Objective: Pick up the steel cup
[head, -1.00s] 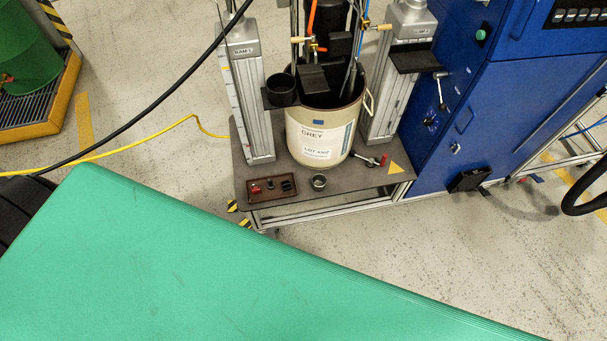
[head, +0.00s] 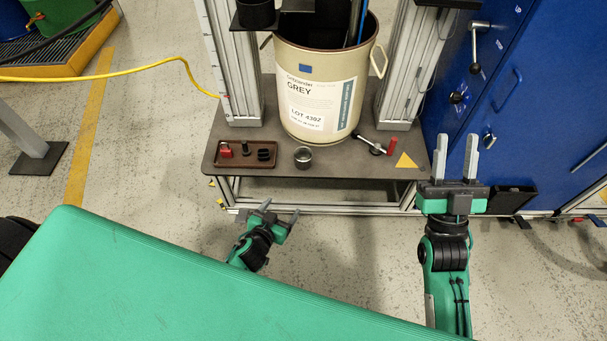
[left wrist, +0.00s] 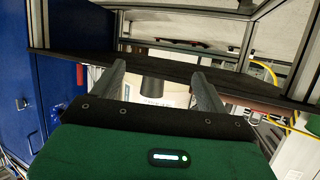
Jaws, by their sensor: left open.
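The steel cup (head: 303,157) is small, round and open-topped. It stands upright near the front edge of the dark plate (head: 345,172), in front of the large drum. My left gripper (head: 280,212) is open and empty, in front of and lower in the picture than the plate, apart from the cup. In the left wrist view, which looks upside down, the cup (left wrist: 153,88) appears between the two spread fingers, beyond their tips.
The cream drum (head: 318,95) stands just behind the cup. A brown tray (head: 246,163) with small parts is left of it. A green surface (head: 180,285) fills the front; the blue cabinet (head: 500,90) is at right.

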